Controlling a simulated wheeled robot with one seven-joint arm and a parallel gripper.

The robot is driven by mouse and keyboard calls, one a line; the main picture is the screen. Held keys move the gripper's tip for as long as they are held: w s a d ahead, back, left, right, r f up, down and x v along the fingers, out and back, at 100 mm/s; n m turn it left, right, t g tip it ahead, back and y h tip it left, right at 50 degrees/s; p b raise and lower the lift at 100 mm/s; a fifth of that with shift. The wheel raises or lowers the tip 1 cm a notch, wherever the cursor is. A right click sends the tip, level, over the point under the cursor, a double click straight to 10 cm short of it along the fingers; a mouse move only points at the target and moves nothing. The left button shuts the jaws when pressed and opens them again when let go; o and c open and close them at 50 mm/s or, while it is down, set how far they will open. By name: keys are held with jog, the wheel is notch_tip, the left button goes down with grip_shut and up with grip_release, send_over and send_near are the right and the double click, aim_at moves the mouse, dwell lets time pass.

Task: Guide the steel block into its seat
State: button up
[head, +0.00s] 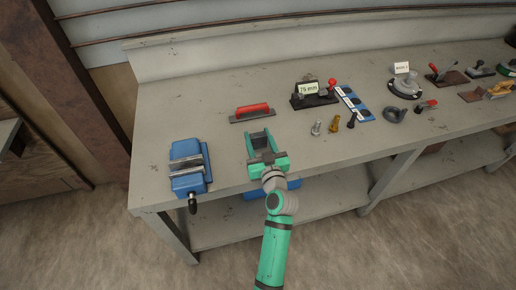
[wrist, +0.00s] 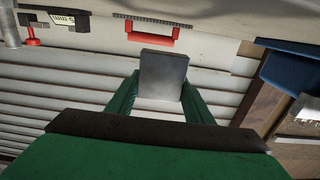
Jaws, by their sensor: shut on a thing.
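The grey steel block (wrist: 163,75) is between the green fingers of my gripper (wrist: 160,88) in the wrist view, with its broad face towards the camera. My gripper (head: 261,142) is shut on it, over the front part of the bench in the head view. The block is small and dark there, so its height above the bench is hard to tell. A blue vise (head: 186,163) with grey jaws stands to the left, apart from the gripper; its blue body also shows at the right of the wrist view (wrist: 290,72). I cannot tell which thing is the block's seat.
A red-handled float (head: 252,112) lies behind the gripper on the bench (head: 170,100). Bare bench top separates vise and gripper.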

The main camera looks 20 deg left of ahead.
jog(key=shift+r, duration=3)
jog(key=shift+d, duration=0.1)
jog(key=shift+r, duration=2.4)
jog(key=s+a, duration=1.8)
jog(key=shift+s, duration=0.15)
jog(key=shift+f, duration=1.1)
